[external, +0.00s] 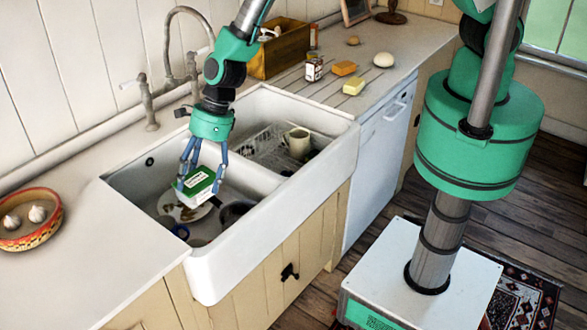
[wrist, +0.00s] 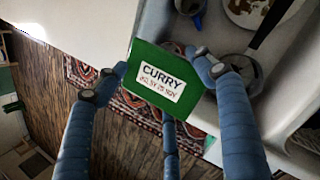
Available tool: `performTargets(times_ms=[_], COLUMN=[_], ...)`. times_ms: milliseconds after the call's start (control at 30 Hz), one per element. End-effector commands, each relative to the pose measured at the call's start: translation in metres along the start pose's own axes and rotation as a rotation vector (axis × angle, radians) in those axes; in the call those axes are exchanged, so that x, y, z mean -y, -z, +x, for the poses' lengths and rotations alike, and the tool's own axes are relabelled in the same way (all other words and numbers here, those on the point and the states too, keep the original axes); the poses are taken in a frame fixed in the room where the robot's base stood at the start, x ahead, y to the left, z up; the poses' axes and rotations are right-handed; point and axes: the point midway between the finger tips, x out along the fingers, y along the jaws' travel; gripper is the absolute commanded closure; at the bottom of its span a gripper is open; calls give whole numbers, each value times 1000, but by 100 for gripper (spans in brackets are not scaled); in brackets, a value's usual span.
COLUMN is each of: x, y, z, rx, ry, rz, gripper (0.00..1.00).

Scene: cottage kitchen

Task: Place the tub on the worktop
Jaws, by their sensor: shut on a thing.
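The tub (external: 199,183) is a white box-shaped container with a green lid; the lid reads CURRY in the wrist view (wrist: 160,86). My gripper (external: 203,172) is shut on the tub, with its blue fingers around the sides. In the wrist view my gripper (wrist: 158,84) shows three fingers at the tub's edges.
The white sink (external: 290,205) has two basins with dishes, a pan and a mug (external: 298,143). A tap (external: 170,50) rises behind it. A bowl of garlic (external: 30,218) stands at the far left. A wooden box (external: 275,50), jar and sponges occupy the back worktop. The left worktop is mostly clear.

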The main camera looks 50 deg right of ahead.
Motion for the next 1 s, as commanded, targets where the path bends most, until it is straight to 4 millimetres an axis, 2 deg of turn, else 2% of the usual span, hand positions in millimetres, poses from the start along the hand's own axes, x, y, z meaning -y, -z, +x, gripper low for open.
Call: performTargets(times_ms=[33, 100, 300, 800, 1000], x=[-14, -29, -52, -55, -53], y=[-9, -16, -29, -32, -44], z=[3, 4, 6, 6, 12], rx=[0, -2, -5, -6, -5], ry=[-5, -11, -18, -18, -18], rz=[-16, -26, -41, -42, -43], gripper=[66, 66, 66, 66, 66])
